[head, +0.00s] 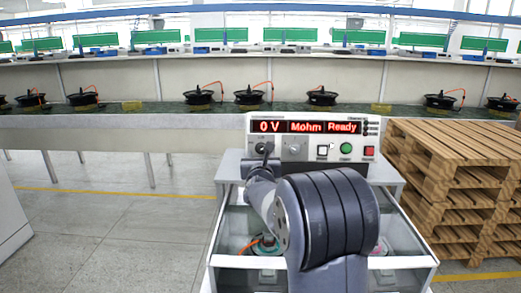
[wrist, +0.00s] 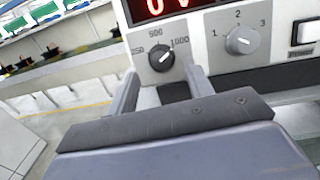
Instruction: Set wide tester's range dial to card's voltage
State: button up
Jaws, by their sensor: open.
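The wide tester (head: 308,117) stands ahead with a red display reading "0 V", "Mohm" and "Ready". Its black range dial (wrist: 161,57) is marked 250, 500 and 1000 in the wrist view. The dial's white pointer line slants up right, toward 1000. My gripper (wrist: 162,75) is open and empty, its fingertips to either side just below the dial. I cannot tell whether they touch it. In the head view my arm and gripper (head: 264,160) partly cover the dial area. I see no readable voltage card.
A grey selector knob (wrist: 240,40) marked 1, 2, 3 sits right of the dial. A green button (head: 346,148) and red button (head: 369,151) are farther right. Wooden pallets (head: 455,180) stand right of the tester. Open floor (head: 110,230) lies left.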

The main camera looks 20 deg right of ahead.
aim_at(261, 150)
jog(key=shift+p+x, duration=0.4)
jog(key=shift+x, duration=1.4)
jog(key=c, duration=1)
jog(key=shift+o, duration=0.2)
